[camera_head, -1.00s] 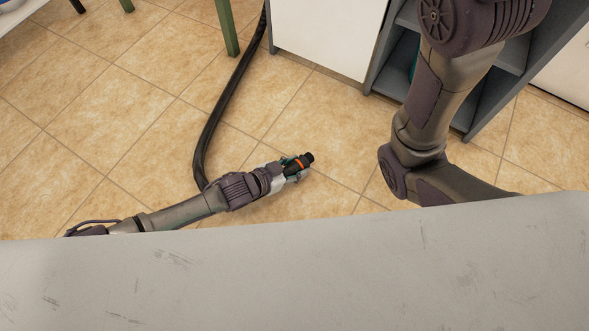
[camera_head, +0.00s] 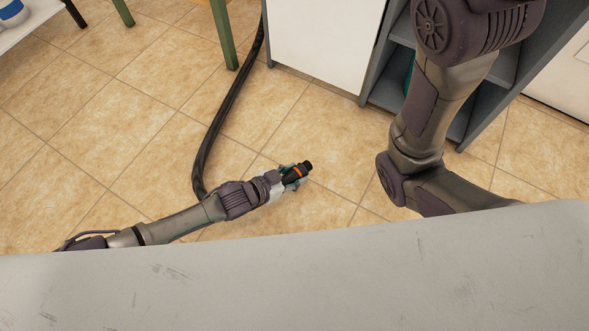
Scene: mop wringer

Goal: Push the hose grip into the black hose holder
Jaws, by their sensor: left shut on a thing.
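My left gripper (camera_head: 288,180) is low over the tiled floor in the middle of the view. It is shut on the hose grip (camera_head: 302,168), a black end piece with an orange ring, whose tip points to the upper right. The black hose (camera_head: 222,115) runs from behind my left forearm up along the floor towards the white cabinet. The part of the hose near the grip is hidden by my arm. I do not see the black hose holder. My right arm reaches in at the right, but its gripper is out of view.
A white cabinet (camera_head: 322,38) and a grey open shelf (camera_head: 480,115) stand at the back right. A green table leg (camera_head: 223,35) is at the top. A white shelf with a bottle (camera_head: 12,12) is at the top left. The tiled floor (camera_head: 120,125) at left is clear.

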